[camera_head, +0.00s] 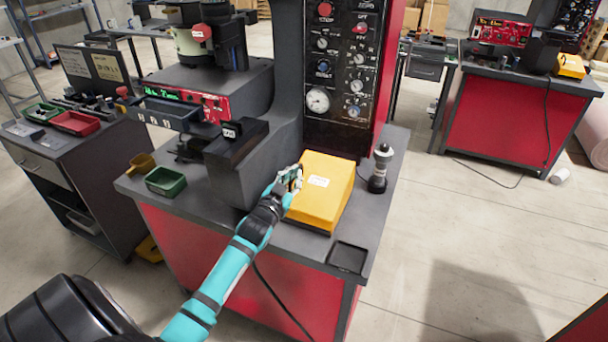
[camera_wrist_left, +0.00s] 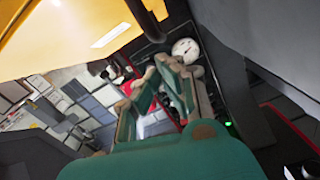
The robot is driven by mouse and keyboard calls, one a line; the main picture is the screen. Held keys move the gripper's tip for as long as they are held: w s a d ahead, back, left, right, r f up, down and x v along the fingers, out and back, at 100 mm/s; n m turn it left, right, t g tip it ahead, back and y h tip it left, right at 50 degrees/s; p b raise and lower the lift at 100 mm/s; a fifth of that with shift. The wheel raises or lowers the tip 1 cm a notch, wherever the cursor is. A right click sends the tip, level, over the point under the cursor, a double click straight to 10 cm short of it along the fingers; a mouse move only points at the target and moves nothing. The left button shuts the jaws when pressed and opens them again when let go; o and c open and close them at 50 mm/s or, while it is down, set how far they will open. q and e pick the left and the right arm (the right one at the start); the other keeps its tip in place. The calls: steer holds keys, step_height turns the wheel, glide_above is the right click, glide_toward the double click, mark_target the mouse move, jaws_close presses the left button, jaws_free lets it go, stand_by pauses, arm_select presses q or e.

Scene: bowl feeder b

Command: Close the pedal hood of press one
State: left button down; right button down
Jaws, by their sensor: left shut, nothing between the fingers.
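The yellow pedal hood (camera_head: 322,192) sits on the dark tabletop of the red press stand, in front of the control panel. It looks down over the pedal, which I cannot see. My left gripper (camera_head: 291,178) is at the hood's upper left edge, close to its side; I cannot tell whether it touches. In the left wrist view the hood (camera_wrist_left: 80,28) fills the upper left, and the left gripper's fingers (camera_wrist_left: 165,75) are shut with nothing between them. My right gripper is not in view.
A black cylindrical device (camera_head: 380,168) stands right of the hood. A shallow black tray (camera_head: 347,257) lies at the front right corner. A green bin (camera_head: 165,181) is at the left. The press body (camera_head: 235,165) rises close to the left of my gripper.

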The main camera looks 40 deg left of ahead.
arm_select(q)
steer(key=shift+s+a+f+n, duration=0.1)
steer(key=shift+a+f+n, duration=0.3)
steer(key=shift+a+f, duration=0.1)
